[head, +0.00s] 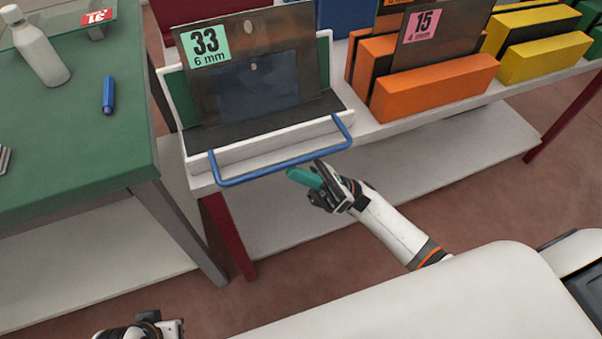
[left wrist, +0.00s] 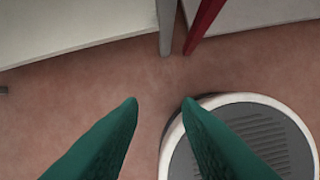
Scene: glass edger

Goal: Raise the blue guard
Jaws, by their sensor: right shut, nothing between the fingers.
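The blue guard (head: 285,167) is a U-shaped blue bar at the front of a white tray-like holder (head: 255,152). It hangs low, its front bar in front of the holder's edge. A dark glass pane (head: 255,85) labelled 33, 6 mm leans in the holder. My right gripper (head: 298,176) has teal fingers shut with nothing between them. It is just below and in front of the bar's right part; I cannot tell whether it touches. My left gripper (left wrist: 162,103) is open and empty above the floor; only its wrist part shows at the bottom of the head view.
A green-topped table (head: 80,150) at left holds a white bottle (head: 38,48) and a blue marker (head: 108,95). Orange blocks (head: 430,88) and yellow blocks (head: 545,57) stand on the white bench to the right, with a pane labelled 15. A white lower shelf lies under the bench.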

